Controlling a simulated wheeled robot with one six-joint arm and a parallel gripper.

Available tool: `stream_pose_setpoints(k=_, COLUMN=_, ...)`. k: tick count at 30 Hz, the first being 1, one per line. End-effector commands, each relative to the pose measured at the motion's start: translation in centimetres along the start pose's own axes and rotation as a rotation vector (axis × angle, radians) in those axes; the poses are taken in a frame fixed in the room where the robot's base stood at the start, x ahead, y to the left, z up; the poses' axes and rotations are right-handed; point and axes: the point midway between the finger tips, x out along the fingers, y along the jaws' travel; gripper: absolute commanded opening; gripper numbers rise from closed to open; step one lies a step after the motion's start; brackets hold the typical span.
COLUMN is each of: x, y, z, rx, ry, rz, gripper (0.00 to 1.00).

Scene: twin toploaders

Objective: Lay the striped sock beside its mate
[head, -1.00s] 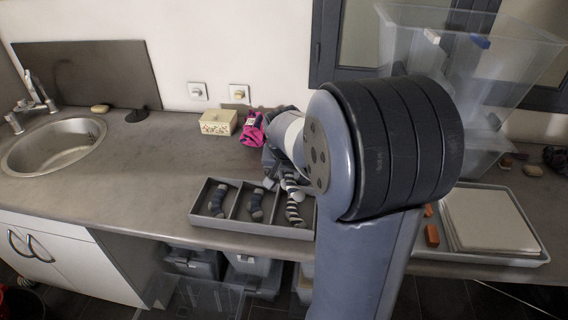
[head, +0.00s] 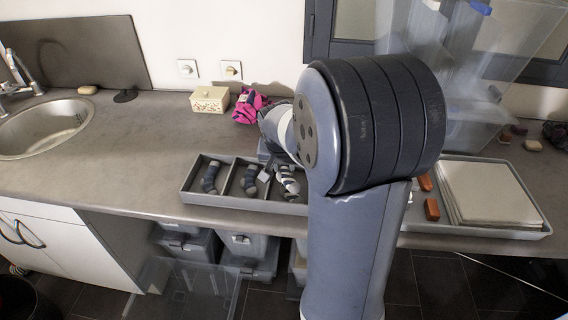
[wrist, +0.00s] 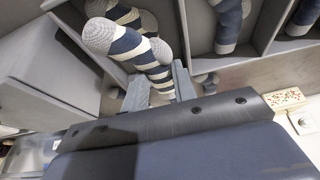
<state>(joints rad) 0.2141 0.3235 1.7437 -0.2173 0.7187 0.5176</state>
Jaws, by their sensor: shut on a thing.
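My gripper (wrist: 160,82) is shut on a striped sock (wrist: 132,48), navy and cream with a grey end. A second striped sock (wrist: 130,16) lies just behind it in the wrist view, partly covered by it. Both show over the right-hand compartment of the grey divided tray (head: 228,207). I cannot tell whether the held sock touches its mate or the tray floor. In the head view striped sock (head: 288,184) shows at that compartment, but my arm hides most of my gripper there.
Dark socks lie in the left (head: 210,177) and middle (head: 250,179) compartments. A floral box (head: 210,99) and a pink-and-black cloth (head: 247,106) stand behind. A tray of pale sheets (head: 490,195) is at right. The counter between sink and divided tray is clear.

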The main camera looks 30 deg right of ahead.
Motion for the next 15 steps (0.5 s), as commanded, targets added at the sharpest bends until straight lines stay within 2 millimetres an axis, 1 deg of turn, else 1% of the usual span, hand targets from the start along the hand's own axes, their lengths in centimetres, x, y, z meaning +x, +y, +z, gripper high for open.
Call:
stream_pose_setpoints(k=3, x=-0.04, y=0.00, z=-0.02, rx=0.000, ry=0.000, rz=0.000, gripper=0.05)
stream_pose_setpoints(k=4, x=-0.05, y=0.00, z=-0.02, rx=0.000, ry=0.000, rz=0.000, gripper=0.28)
stream_pose_setpoints(k=12, x=-0.05, y=0.00, z=-0.02, rx=0.000, ry=0.000, rz=0.000, gripper=0.50)
stream_pose_setpoints(k=13, x=-0.05, y=0.00, z=-0.02, rx=0.000, ry=0.000, rz=0.000, gripper=0.52)
stream_pose_setpoints(k=15, x=-0.05, y=0.00, z=-0.02, rx=0.000, ry=0.000, rz=0.000, gripper=0.52)
